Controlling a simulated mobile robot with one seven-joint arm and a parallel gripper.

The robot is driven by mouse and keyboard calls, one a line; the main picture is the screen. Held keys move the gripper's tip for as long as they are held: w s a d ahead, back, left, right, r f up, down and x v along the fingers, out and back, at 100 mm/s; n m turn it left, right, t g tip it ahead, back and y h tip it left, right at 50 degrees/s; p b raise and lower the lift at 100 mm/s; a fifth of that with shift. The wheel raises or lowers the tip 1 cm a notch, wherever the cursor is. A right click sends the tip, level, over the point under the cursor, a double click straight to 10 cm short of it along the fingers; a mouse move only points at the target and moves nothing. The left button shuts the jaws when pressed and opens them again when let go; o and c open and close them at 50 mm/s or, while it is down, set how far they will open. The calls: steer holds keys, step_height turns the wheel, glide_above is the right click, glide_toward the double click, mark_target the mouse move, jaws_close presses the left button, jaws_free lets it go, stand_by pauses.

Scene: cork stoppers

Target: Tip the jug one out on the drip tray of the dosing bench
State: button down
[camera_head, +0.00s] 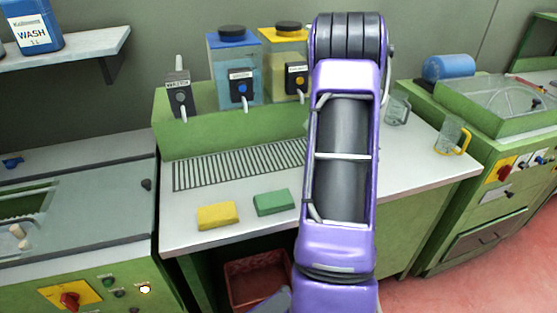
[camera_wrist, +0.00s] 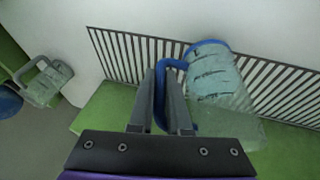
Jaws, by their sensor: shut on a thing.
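In the wrist view my gripper (camera_wrist: 165,80) is shut on the blue handle of a clear jug (camera_wrist: 218,85) with a blue rim. The jug hangs to the right of the fingers, over or in front of the slatted drip tray (camera_wrist: 115,50). Dark marks on its side are too blurred to read for certain. I cannot tell how far it is tilted or whether it holds liquid. In the head view the drip tray (camera_head: 225,168) lies along the back of the dosing bench (camera_head: 385,180). My purple arm hides the gripper and held jug there.
A grey-handled jug (camera_head: 397,109) and a yellow-handled jug (camera_head: 450,136) stand on the bench's right side. A yellow sponge (camera_head: 218,216) and a green sponge (camera_head: 274,202) lie in front of the tray. Blue-lidded (camera_head: 233,70) and yellow-lidded (camera_head: 284,60) dispensers stand behind.

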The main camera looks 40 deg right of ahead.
steer(key=shift+w+a+r+g+h, duration=0.3)
steer(key=shift+a+r+h, duration=0.1)
steer(key=shift+r, duration=0.25)
steer(key=shift+w+a+r+n+g+h, duration=0.15)
steer(key=shift+w+a+g+h, duration=0.15)
steer(key=shift+a+h, duration=0.15)
steer(key=shift+w+a+r+n+g+h, duration=0.1)
steer(key=shift+w+a+n+g+h, duration=0.1)
steer(key=shift+a+g+h, duration=0.25)
steer(key=shift+w+a+h+b, duration=0.3)
steer(key=shift+h+b, duration=0.15)
steer(key=shift+h, duration=0.05)
steer(key=h+b, duration=0.1)
steer(key=a+r+n+g+h+b, duration=0.1)
steer(key=b, duration=0.1)
steer(key=shift+w+a+g+h, duration=0.1)
steer(key=shift+w+g+h, duration=0.15)
steer(key=shift+w+h, duration=0.1)
steer(key=shift+w+a+g+h+b, duration=0.3)
steer(key=shift+a+h+b, duration=0.15)
steer(key=shift+h+b, duration=0.55)
steer(key=shift+w+a+r+n+b, duration=0.15)
steer(key=shift+a+n+b, duration=0.1)
steer(key=shift+b, duration=0.15)
